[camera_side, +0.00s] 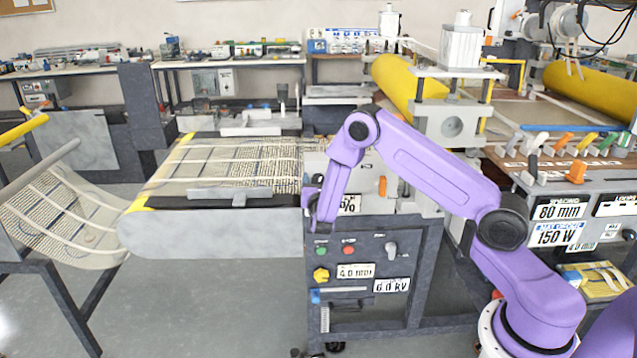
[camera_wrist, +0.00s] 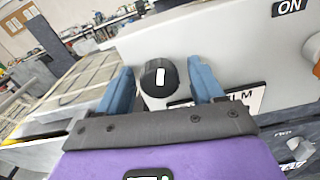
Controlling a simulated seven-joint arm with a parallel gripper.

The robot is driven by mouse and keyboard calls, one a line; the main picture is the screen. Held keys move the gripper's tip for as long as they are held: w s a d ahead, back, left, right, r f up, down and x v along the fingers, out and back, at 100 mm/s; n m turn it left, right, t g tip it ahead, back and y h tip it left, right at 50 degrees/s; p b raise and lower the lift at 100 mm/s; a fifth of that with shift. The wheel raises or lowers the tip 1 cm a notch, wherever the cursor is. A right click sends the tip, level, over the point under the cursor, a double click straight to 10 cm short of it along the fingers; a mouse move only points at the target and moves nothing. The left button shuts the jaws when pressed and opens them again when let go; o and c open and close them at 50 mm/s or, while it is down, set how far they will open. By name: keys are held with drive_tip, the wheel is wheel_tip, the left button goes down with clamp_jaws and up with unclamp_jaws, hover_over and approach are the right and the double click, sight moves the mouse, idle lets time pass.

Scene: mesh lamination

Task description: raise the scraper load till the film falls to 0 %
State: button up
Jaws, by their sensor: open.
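In the wrist view a black round knob (camera_wrist: 150,84) with a white mark sits on a pale panel, between the two blue fingers of my gripper (camera_wrist: 160,68). The fingers are apart, one on each side of the knob; I cannot tell if they touch it. A white label (camera_wrist: 246,100) ending in "LM" is partly hidden behind the right finger. In the side view my gripper (camera_side: 314,205) is at the left end of the machine's front, and a plate (camera_side: 349,204) showing "%" is partly covered by my arm; its number is hidden. The scraper is not clearly identifiable.
A conveyor (camera_side: 190,225) with a mesh web (camera_side: 235,165) lies left of my gripper. Below is a control panel (camera_side: 365,258) with buttons, a yellow knob (camera_side: 321,275) and plates reading 4.0 mm and 6.0 kV. A yellow roller (camera_side: 408,88) stands behind my arm.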

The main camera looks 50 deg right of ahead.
drive_tip(key=c, duration=1.1)
drive_tip(key=shift+o, duration=0.2)
drive_tip(key=shift+m, duration=0.3)
drive_tip(key=m, duration=0.3)
drive_tip(key=shift+m, duration=2.1)
drive_tip(key=o, duration=1.1)
drive_tip(key=shift+c, duration=0.2)
